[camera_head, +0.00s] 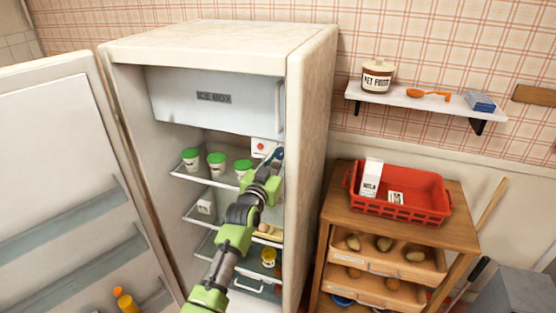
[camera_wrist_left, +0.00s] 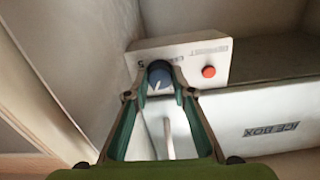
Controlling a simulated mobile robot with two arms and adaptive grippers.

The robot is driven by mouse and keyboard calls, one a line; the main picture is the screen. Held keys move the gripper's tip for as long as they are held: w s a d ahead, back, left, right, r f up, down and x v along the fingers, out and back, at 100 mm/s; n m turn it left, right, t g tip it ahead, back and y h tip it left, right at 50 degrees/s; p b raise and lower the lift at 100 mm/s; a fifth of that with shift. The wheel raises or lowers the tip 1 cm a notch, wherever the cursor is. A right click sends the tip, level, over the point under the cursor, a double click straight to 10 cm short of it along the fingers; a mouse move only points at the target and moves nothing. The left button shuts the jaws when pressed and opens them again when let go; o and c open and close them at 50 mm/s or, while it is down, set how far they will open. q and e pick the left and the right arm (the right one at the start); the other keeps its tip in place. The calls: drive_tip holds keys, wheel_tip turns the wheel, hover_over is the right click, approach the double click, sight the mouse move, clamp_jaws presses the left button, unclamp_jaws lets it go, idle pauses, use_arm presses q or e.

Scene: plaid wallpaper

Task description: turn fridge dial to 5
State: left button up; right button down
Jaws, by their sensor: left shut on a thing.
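The fridge (camera_head: 312,110) stands open. Its white control box (camera_head: 259,146) is inside at the upper right, below the ice box. The dark blue dial (camera_wrist_left: 159,74) is on the box's face in the left wrist view, with a pale pointer line on it. A "5" and other small marks show near the dial, but I cannot read the exact setting. My left gripper (camera_wrist_left: 160,80) is shut on the dial, one finger on each side. In the head view the left gripper (camera_head: 273,160) reaches into the fridge at the dial. My right gripper is not in view.
A red button (camera_wrist_left: 208,71) sits beside the dial. The ice box (camera_head: 215,98) is above the shelves. Green-lidded tubs (camera_head: 216,162) stand left of my arm. The open fridge door (camera_head: 60,170) is at left; a wooden cart (camera_head: 455,215) stands at right.

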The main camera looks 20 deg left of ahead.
use_arm(q)
drive_tip(key=shift+m, duration=1.1)
drive_tip(key=m, duration=0.2)
drive_tip(key=shift+m, duration=0.4)
drive_tip(key=m, duration=0.6)
drive_tip(key=shift+a, duration=0.1)
drive_tip(key=m, duration=0.4)
drive_tip(key=shift+m, duration=1.9)
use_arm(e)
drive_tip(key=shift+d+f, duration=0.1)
use_arm(q)
drive_tip(key=shift+o, duration=0.2)
drive_tip(key=o, duration=0.8)
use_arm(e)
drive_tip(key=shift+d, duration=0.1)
